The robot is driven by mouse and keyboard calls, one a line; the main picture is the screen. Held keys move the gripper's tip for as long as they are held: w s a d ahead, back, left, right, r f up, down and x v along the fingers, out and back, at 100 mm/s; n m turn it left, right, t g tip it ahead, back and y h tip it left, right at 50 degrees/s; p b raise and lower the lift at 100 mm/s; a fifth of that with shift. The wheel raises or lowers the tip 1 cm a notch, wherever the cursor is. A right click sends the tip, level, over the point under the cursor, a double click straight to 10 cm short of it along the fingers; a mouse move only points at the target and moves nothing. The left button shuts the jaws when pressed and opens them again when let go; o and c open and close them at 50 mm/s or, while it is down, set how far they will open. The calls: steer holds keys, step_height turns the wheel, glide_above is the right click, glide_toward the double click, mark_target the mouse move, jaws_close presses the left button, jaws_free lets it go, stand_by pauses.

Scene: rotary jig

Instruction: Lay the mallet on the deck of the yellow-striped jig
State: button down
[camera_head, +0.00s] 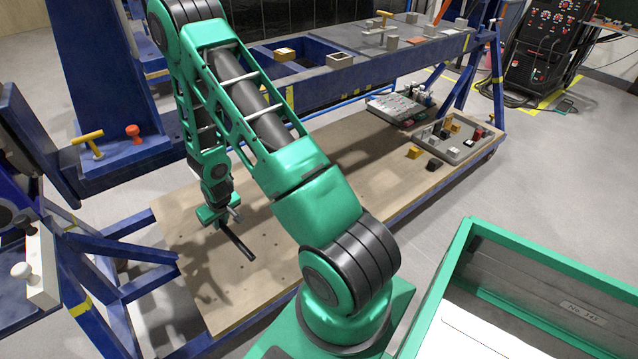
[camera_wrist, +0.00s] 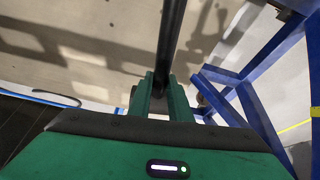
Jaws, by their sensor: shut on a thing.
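My gripper (camera_head: 224,214) is low over the wooden board at the centre left. It is shut on the mallet (camera_head: 238,243), whose dark handle slopes down to the right. In the wrist view the handle (camera_wrist: 172,35) runs up from between the fingers (camera_wrist: 161,88). I cannot clearly make out the mallet's head. A blue jig with yellow stripes (camera_head: 345,72) stands at the back, its deck carrying several small blocks and an orange-handled part. The gripper is in front and left of that deck, apart from it. Another blue frame (camera_head: 110,228) at the left also has yellow marks.
The wooden board (camera_head: 340,190) is mostly bare; trays of small parts (camera_head: 452,140) stand at its right end. A yellow T-handle (camera_head: 88,143) and red knob (camera_head: 133,132) stand on the left blue beam. A green-rimmed bin (camera_head: 450,270) is at the front right.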

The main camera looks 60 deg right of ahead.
steer(key=s+d+f+m, duration=0.1)
steer(key=s+f, duration=0.2)
steer(key=f, duration=0.5)
steer(key=s+d+f, duration=0.1)
steer(key=s+f, duration=0.2)
steer(key=f, duration=0.5)
steer(key=w+d+f, duration=0.2)
steer(key=w, duration=0.1)
steer(key=w+d+f, duration=0.1)
steer(key=w+f, duration=0.1)
steer(key=w, duration=0.1)
steer(key=w+d+f, duration=0.2)
steer(key=w, duration=0.2)
steer(key=shift+d+f, duration=0.35)
steer(key=shift+f, duration=1.95)
steer(key=c, duration=1.6)
jaws_free()
steer(key=shift+f, duration=0.1)
steer(key=shift+c, duration=0.2)
